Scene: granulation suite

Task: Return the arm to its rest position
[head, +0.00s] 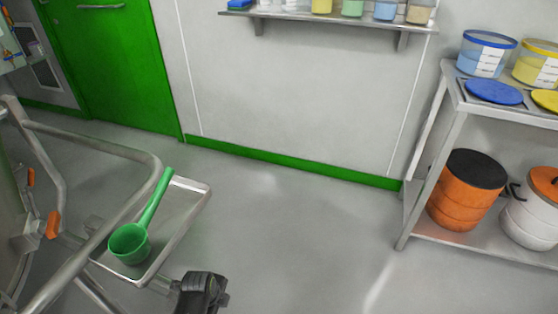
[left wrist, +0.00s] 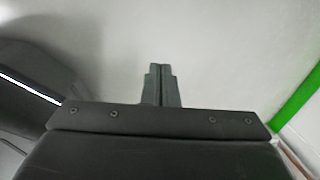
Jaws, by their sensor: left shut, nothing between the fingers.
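My left gripper shows in the left wrist view (left wrist: 161,84), its two dark fingers together with nothing between them. It points at a plain grey-white surface and touches nothing that I can see. A dark part of my own arm shows at the bottom of the head view, just right of the metal tray (head: 180,228); its fingers cannot be made out there. A green scoop (head: 131,242) lies on that tray, its handle pointing up and right. My right gripper is in neither view.
A metal tube frame (head: 110,143) stands at the left. A metal rack (head: 455,110) at the right bears tubs, lids and orange and white drums (head: 466,192). A wall shelf (head: 330,15) holds several containers. The green door (head: 115,65) is shut. The middle floor is clear.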

